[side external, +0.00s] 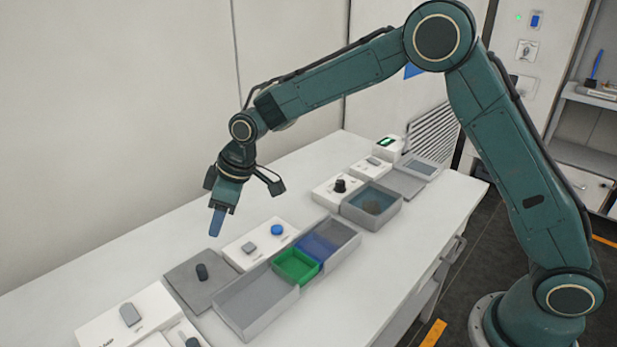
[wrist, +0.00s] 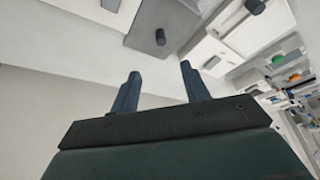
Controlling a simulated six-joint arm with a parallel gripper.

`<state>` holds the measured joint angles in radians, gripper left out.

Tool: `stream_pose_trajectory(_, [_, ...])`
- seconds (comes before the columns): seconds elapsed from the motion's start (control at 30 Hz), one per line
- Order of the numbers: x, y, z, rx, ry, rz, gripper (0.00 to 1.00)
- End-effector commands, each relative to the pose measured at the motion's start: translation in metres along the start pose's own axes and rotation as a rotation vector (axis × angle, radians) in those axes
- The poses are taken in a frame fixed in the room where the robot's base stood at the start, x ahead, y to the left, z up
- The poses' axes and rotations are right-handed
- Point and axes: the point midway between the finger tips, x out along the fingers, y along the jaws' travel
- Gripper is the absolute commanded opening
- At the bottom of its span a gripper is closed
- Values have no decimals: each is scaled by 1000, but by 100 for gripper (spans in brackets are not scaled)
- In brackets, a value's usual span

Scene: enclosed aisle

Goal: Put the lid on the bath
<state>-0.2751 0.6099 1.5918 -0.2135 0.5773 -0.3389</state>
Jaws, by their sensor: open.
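The lid (side external: 195,288) is a flat grey plate with a dark upright knob, lying on the bench at the left in the side view. It seems to be the grey plate with a dark knob (wrist: 160,37) at the top of the wrist view. The bath (side external: 371,203) seems to be the grey open box with a bluish, see-through inside, farther right along the bench; something dark and round shows in it. My gripper (side external: 216,225) is open and empty, pointing down above the back of the bench, behind the lid. Its two separate fingers (wrist: 160,75) show in the wrist view.
A long grey tray (side external: 255,302) with green and blue bins stands between lid and bath. A white box with a blue button (side external: 262,243) lies behind it. A white box with a black knob (side external: 338,190) sits beside the bath. The wall runs along the bench's back.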

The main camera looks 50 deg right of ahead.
Motion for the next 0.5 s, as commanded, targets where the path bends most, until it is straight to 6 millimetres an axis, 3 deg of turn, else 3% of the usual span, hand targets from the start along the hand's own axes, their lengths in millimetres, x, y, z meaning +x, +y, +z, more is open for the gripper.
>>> stream_pose_trajectory(0.1, [13,-2,-4,-16,0,-9,46])
stream_pose_trajectory(0.5, [24,-2,-4,-21,-1,-12,46])
